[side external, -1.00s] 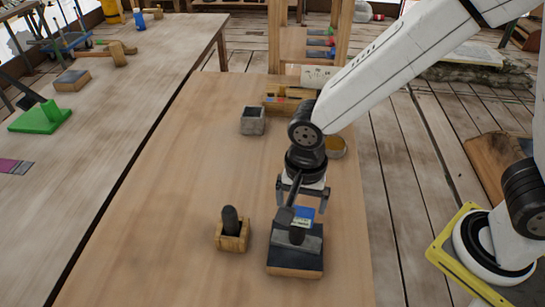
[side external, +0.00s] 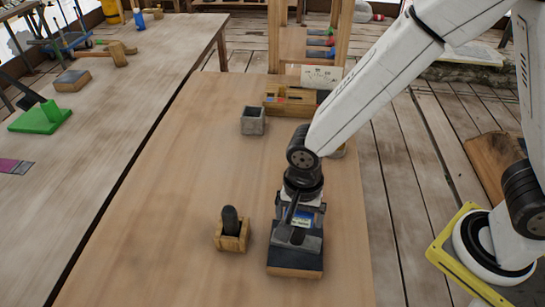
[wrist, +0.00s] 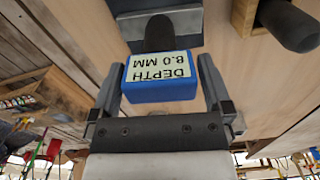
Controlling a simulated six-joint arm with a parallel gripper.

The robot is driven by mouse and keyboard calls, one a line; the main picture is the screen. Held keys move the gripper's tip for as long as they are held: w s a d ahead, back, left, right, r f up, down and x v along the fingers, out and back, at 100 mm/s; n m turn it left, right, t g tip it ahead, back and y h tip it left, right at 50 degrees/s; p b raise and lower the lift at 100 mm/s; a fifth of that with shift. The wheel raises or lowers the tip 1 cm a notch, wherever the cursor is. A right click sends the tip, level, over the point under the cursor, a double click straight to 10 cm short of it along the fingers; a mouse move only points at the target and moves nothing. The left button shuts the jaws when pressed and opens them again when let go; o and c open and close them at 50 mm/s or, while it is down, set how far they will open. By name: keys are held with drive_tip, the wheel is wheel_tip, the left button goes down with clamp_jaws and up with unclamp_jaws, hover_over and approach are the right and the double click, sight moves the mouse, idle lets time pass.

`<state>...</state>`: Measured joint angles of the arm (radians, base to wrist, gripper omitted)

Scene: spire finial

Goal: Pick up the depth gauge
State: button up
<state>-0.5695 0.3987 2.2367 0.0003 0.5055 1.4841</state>
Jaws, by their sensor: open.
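The depth gauge is a blue block with a pale label reading "DEPTH 8.0 MM" in the wrist view (wrist: 160,78). A dark rounded post (wrist: 160,34) shows just beyond it. In the side view the depth gauge (side external: 302,218) is partly hidden by my gripper, above a dark block with a wooden base (side external: 296,262). My gripper (wrist: 160,72) is open, with one finger on each side of the blue block. The fingers look very close to its sides; I cannot tell whether they touch it.
A small wooden holder (side external: 232,243) with a dark rounded peg stands left of the dark block. A grey open cube (side external: 253,121) and a wooden box (side external: 290,103) stand farther back.

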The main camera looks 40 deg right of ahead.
drive_tip(key=c, duration=1.3)
drive_tip(key=shift+r, duration=0.1)
drive_tip(key=shift+r, duration=4.9)
